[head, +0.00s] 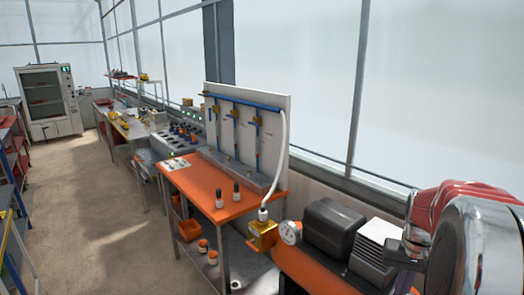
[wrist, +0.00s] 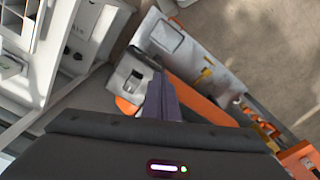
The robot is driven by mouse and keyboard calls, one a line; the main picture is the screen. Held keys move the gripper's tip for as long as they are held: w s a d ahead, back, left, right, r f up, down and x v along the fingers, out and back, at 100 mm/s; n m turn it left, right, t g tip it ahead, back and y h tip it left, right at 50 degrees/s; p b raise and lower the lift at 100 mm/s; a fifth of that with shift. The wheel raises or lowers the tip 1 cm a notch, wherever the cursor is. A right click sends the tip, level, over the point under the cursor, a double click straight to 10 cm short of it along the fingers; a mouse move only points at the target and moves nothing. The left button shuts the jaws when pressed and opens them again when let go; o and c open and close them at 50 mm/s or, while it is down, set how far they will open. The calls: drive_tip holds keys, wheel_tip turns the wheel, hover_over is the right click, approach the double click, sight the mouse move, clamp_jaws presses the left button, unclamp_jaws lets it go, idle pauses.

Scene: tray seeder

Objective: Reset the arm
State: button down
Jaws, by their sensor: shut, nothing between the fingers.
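My gripper (wrist: 161,82) shows in the wrist view as two dark purple-grey fingers pressed together, with nothing between them. It points up the picture over the floor and benches, with a grey and orange machine beside its tip. My arm (head: 472,235) shows in the head view at the lower right edge as red and chrome links, close to the camera. The fingers cannot be made out in the head view.
An orange-topped bench (head: 215,185) carries small dark bottles and a white panel (head: 262,125) with blue pipes. A compressor (head: 330,228) with a gauge stands near my arm. A cabinet (head: 48,100) stands at the far left. The aisle floor (head: 95,215) is clear.

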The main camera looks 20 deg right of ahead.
drive_tip(key=s+a+r+n+t, duration=0.1)
drive_tip(key=s+a+r+n, duration=0.1)
drive_tip(key=a, duration=0.9)
drive_tip(key=s+a+r+n+t, duration=0.2)
drive_tip(key=a+r+n, duration=0.1)
drive_tip(key=a, duration=0.7)
drive_tip(key=s+a+r+n+t, duration=0.2)
drive_tip(key=a+r, duration=0.1)
drive_tip(key=a, duration=0.8)
drive_tip(key=shift+a+r+n, duration=0.2)
drive_tip(key=shift+a+n, duration=0.15)
drive_tip(key=shift+n, duration=0.05)
drive_tip(key=shift+d, duration=0.1)
